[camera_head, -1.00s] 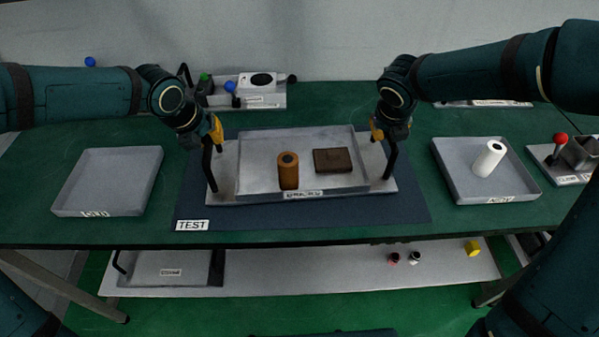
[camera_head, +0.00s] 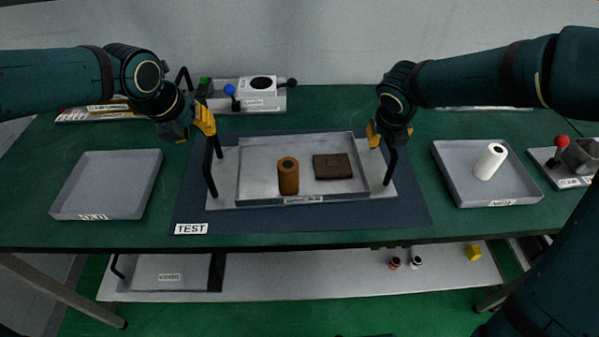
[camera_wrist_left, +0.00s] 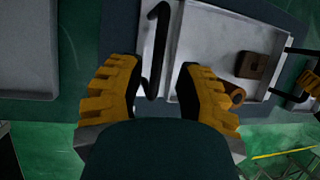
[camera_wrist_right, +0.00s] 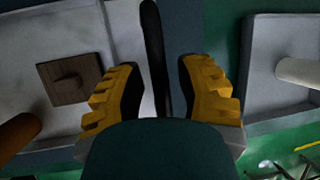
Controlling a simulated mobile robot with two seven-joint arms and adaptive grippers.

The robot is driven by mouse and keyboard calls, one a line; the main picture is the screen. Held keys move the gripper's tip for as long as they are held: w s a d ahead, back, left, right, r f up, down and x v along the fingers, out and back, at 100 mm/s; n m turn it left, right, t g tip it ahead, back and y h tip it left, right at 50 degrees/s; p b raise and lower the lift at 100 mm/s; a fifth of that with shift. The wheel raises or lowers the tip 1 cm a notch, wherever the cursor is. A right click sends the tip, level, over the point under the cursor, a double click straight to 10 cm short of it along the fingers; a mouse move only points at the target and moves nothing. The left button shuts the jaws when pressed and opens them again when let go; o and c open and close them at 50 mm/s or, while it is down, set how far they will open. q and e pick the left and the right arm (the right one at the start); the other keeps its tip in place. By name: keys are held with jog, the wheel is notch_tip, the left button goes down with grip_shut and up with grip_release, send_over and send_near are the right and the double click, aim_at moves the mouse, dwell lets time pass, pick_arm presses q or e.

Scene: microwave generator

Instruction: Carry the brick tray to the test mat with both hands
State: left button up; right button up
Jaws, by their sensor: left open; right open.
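The brick tray (camera_head: 262,152) is a grey metal tray on a pale base with a black handle at each end. It rests on the dark blue test mat (camera_head: 405,215), with the TEST label at the mat's front left. The tray holds an orange-brown cylinder (camera_head: 288,177) and a flat dark brown brick (camera_head: 333,166). My left gripper (camera_head: 207,122) is open just above the left handle (camera_head: 209,168); in the left wrist view the handle (camera_wrist_left: 153,55) lies between its spread fingers. My right gripper (camera_head: 376,134) is open at the right handle (camera_head: 390,165), which shows between its fingers in the right wrist view (camera_wrist_right: 152,50).
A grey tray (camera_head: 107,182) labelled OLD stands left of the mat. A grey tray (camera_head: 462,178) labelled NEW, with a white cylinder (camera_head: 490,161), stands right. A device with a red knob (camera_head: 561,141) is at far right. A white device (camera_head: 258,88) stands behind.

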pick_arm(q)
jog(key=v, duration=0.5)
jog(key=shift+s+r, duration=0.1)
jog(key=shift+r, duration=0.05)
pick_arm(e)
jog(key=v, duration=1.2)
pick_arm(q)
jog(key=shift+r, duration=0.1)
pick_arm(e)
jog(key=shift+r, duration=0.1)
